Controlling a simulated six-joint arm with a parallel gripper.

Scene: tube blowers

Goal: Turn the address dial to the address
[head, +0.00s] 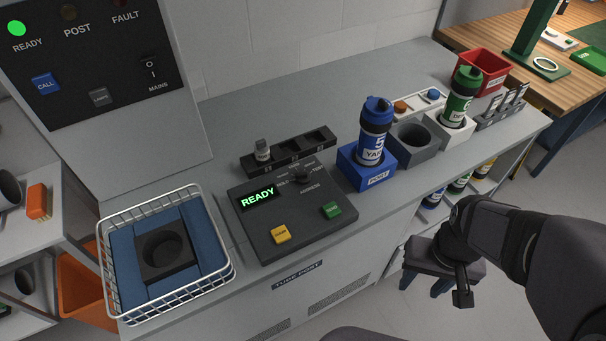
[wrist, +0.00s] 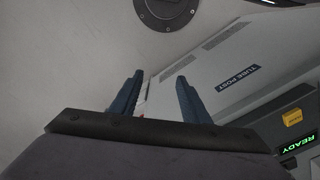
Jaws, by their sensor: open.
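The address dial (head: 302,175) is a dark knob near the top right of the sloped dark control panel (head: 262,221) in the head view. Small labels stand around it, too small to read surely, as is its pointer. The panel's green display (head: 258,197) reads READY; it also shows in the wrist view (wrist: 298,143). My gripper (head: 428,285) hangs to the right of the panel, in front of the counter and well apart from the dial. In the wrist view its two blue fingers (wrist: 154,92) are spread with nothing between them. The dial is not visible in the wrist view.
A yellow button (head: 281,234) and a green button (head: 332,210) are on the panel. A wire basket (head: 222,285) stands left. A blue holder (head: 366,169) with a blue canister (head: 374,130) stands right, then a green canister (head: 462,97). A dark rack (head: 290,152) is behind.

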